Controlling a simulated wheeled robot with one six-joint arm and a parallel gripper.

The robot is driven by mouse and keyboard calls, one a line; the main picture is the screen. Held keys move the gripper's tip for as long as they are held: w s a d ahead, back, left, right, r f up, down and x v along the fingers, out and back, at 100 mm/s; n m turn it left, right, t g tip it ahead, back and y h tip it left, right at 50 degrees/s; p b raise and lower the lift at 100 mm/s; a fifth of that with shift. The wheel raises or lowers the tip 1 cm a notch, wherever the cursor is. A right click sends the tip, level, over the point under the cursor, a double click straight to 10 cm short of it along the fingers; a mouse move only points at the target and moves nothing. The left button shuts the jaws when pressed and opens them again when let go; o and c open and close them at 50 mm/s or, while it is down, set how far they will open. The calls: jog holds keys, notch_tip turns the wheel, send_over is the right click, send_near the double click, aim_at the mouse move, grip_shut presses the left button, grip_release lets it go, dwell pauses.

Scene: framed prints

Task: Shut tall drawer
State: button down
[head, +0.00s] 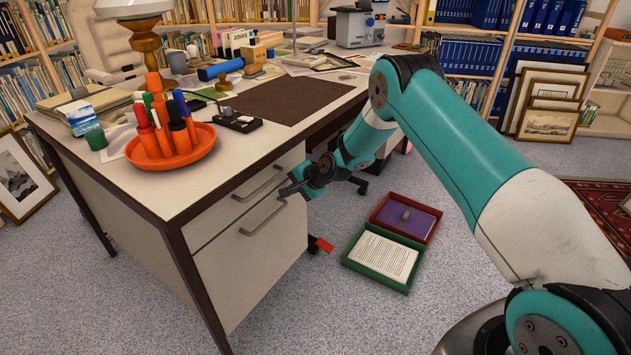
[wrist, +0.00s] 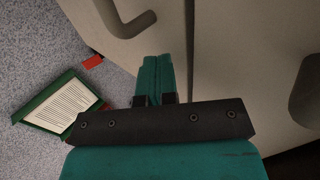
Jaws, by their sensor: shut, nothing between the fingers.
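The tall drawer (head: 255,258) is the lower, deeper front in the grey desk pedestal, with a bar handle (head: 264,219). Its front looks nearly flush with the shallower drawer (head: 215,215) above; I cannot tell whether a small gap remains. My gripper (head: 284,195) is shut and empty, at the right end of the drawer fronts near the seam between them. In the wrist view the shut teal fingers (wrist: 157,75) point at the tall drawer's front (wrist: 155,42), beside its handle (wrist: 128,24). Contact cannot be told.
A green tray (head: 378,279) with paper and a red tray (head: 404,238) lie on the carpet right of the desk. A small red item (head: 324,244) lies by the pedestal. An orange dish (head: 205,145) of pens stands on the desktop. Carpet in front is clear.

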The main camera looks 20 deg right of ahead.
jog(key=s+d+f+p+v, duration=0.1)
jog(key=f+p+v, duration=0.1)
jog(key=v, duration=1)
jog(key=s+a+r+n+g, duration=0.2)
jog(key=s+a+r+n, duration=0.4)
jog(key=r, duration=0.4)
jog(key=s+a+r+n+g, duration=0.2)
jog(key=s+a+r+n, duration=0.2)
jog(key=s+a+r, duration=0.4)
jog(key=s+r+n+g+h+p, duration=0.15)
jog(key=s+r+n, duration=0.3)
jog(key=s, duration=0.75)
jog(key=s+r+n+g+y, duration=0.15)
jog(key=s+r+n, duration=0.3)
jog(key=s, duration=0.75)
notch_tip(320, 180, up, 19)
jog(key=h+p, duration=0.1)
jog(key=p, duration=1.7)
jog(key=shift+a+m+g+p, duration=0.2)
jog(key=shift+m+g+p, duration=0.1)
jog(key=shift+g+p, duration=0.1)
jog(key=shift+w, duration=0.15)
